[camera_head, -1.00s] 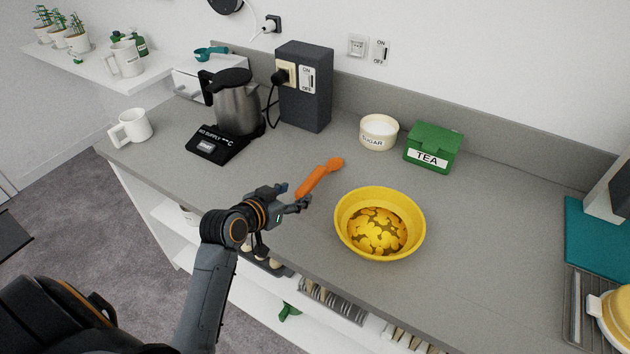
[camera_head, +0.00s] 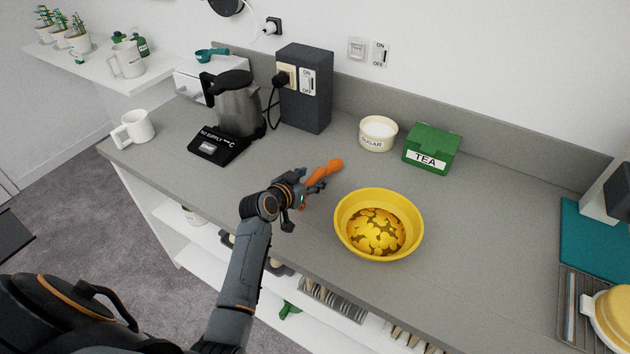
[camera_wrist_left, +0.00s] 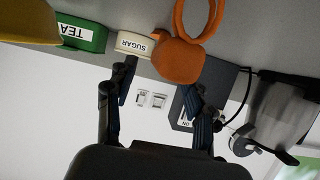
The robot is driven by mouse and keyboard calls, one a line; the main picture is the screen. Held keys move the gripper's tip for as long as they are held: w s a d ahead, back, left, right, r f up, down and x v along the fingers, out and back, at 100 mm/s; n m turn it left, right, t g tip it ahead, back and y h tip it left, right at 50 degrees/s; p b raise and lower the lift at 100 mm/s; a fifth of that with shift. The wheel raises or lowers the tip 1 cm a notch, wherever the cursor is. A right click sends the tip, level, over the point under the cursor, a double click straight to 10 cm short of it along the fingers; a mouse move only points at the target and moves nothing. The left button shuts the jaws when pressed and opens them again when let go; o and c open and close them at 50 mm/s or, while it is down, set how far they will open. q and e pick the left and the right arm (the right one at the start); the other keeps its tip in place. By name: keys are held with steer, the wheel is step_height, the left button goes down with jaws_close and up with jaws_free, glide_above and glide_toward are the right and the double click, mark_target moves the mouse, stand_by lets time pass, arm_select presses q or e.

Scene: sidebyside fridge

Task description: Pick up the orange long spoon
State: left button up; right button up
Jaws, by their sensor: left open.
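The orange long spoon (camera_head: 327,169) lies on the grey counter, left of the yellow bowl (camera_head: 348,228). My left gripper (camera_head: 318,184) is over the near part of the spoon and hides some of it. The gripper is open. In the left wrist view the spoon (camera_wrist_left: 179,60) shows large and close, near the open fingertips of my left gripper (camera_wrist_left: 157,85), with a curved orange part above it. I cannot tell whether the fingers touch the spoon. My right gripper is not in view.
A white sugar pot (camera_head: 378,134) and a green tea box (camera_head: 431,149) stand behind the bowl. A kettle (camera_head: 237,106) on its black base and a dark socket box (camera_head: 305,88) stand at the back left.

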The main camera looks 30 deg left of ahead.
mark_target(314, 177)
arm_select(q)
steer(key=shift+f+x, duration=0.25)
steer(key=shift+x, duration=1.6)
steer(key=shift+s, duration=0.15)
jaws_close()
